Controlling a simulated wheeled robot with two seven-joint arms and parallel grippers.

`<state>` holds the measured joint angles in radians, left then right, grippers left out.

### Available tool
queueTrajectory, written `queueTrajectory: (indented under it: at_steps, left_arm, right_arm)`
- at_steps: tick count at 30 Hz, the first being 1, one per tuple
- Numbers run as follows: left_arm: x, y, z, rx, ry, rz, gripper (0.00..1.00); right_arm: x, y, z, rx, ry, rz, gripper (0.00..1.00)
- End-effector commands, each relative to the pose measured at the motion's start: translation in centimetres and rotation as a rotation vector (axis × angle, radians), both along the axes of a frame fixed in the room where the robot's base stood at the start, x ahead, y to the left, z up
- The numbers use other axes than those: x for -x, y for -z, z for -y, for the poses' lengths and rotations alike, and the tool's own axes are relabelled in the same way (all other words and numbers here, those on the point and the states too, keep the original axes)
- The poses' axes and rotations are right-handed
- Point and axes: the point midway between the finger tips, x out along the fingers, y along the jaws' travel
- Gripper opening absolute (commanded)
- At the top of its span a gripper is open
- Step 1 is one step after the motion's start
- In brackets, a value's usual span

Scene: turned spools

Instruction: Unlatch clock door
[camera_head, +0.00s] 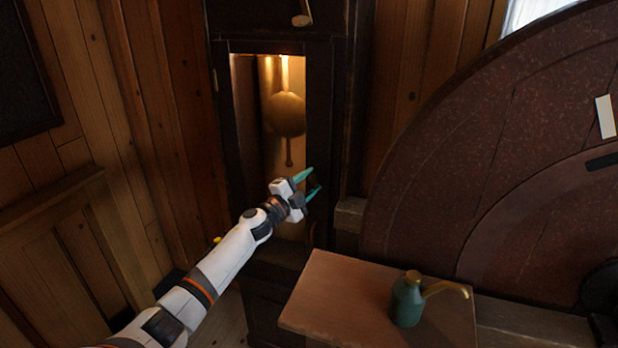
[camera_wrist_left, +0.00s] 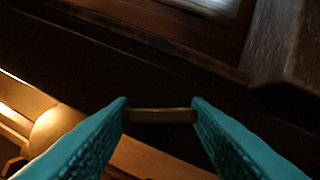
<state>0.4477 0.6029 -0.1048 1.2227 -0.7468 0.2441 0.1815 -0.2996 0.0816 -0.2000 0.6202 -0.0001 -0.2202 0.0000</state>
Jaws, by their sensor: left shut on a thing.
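The tall dark clock case (camera_head: 321,120) stands against the wood wall. Its door frame surrounds a lit window, and the brass pendulum (camera_head: 285,114) shows inside. My left gripper (camera_head: 314,184) is at the right side of the door frame, below the pendulum bob. In the left wrist view its teal fingers are shut on a thin brass latch (camera_wrist_left: 160,115), which spans between the fingertips in front of the dark case. In the head view the latch is too small or hidden to make out. My right gripper is not in view.
A small wooden table (camera_head: 345,295) stands at the lower right of the clock, with a green oil can (camera_head: 407,302) with a brass spout on it. A large reddish wheel (camera_head: 500,140) fills the right side. Wood panelling (camera_head: 80,220) lies on the left.

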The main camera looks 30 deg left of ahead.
Motion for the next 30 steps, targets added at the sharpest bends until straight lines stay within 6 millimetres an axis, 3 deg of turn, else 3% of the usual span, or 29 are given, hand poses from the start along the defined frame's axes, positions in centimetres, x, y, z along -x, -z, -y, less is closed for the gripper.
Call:
queueTrajectory:
  at_steps: [12,30]
  left_arm:
    - [0.0,-0.4,-0.1,-0.303,0.000,-0.076,0.21]
    - [0.0,-0.1,0.0,-0.420,0.000,-0.102,0.21]
  right_arm:
    - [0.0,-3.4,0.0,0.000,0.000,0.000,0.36]
    - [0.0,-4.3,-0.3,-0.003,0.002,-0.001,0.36]
